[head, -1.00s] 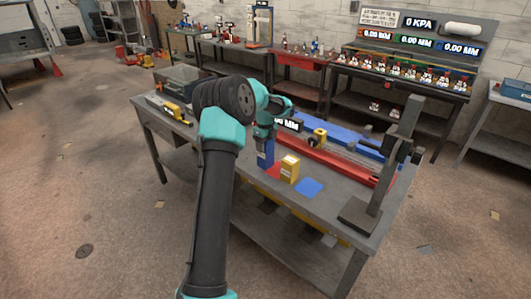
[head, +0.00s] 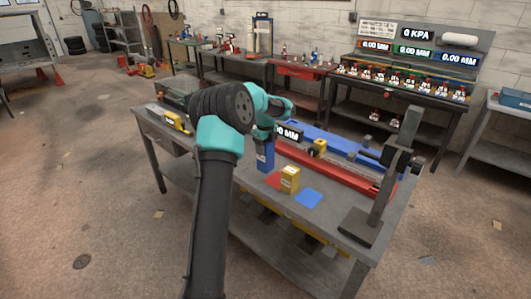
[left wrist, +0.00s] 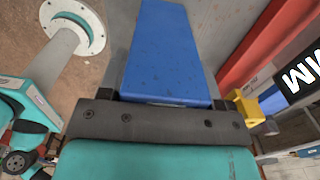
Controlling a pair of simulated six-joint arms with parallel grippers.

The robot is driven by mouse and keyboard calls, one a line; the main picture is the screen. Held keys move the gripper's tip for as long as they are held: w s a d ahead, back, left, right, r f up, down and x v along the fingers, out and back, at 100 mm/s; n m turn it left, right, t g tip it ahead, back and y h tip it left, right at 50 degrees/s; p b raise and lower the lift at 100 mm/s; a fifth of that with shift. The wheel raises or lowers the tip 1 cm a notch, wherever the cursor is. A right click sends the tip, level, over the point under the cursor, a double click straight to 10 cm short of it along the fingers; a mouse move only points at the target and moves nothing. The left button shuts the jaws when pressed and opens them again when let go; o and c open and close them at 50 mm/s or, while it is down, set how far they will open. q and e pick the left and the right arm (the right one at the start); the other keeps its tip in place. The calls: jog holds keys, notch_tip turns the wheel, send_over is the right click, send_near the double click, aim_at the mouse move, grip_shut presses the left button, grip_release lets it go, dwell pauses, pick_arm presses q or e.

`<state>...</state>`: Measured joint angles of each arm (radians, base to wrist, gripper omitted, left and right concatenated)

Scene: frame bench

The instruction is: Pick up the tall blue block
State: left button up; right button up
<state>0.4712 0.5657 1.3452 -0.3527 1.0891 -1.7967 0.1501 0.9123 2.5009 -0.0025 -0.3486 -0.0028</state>
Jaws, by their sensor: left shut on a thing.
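The tall blue block (head: 265,157) is upright at the near side of the grey bench, just left of a red square patch (head: 274,180). My left gripper (head: 265,138) points down over it and is shut on its upper part. In the left wrist view the blue block (left wrist: 168,50) fills the space between the two fingertips (left wrist: 164,101). I cannot tell for sure whether its bottom end touches the bench. My right gripper is not in view.
A yellow block (head: 290,179) stands close to the right, with a blue square patch (head: 309,198) beyond it. A red rail (head: 350,180) and a dark upright stand (head: 385,190) take up the bench's right side. A yellow-and-black tool (head: 177,121) lies at the left end.

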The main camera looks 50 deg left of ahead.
pick_arm(q)
jog(key=s+d+r, duration=0.1)
jog(key=s+d, duration=0.9)
jog(key=d, duration=0.2)
jog(key=shift+s+r, duration=0.2)
jog(key=shift+s, duration=0.05)
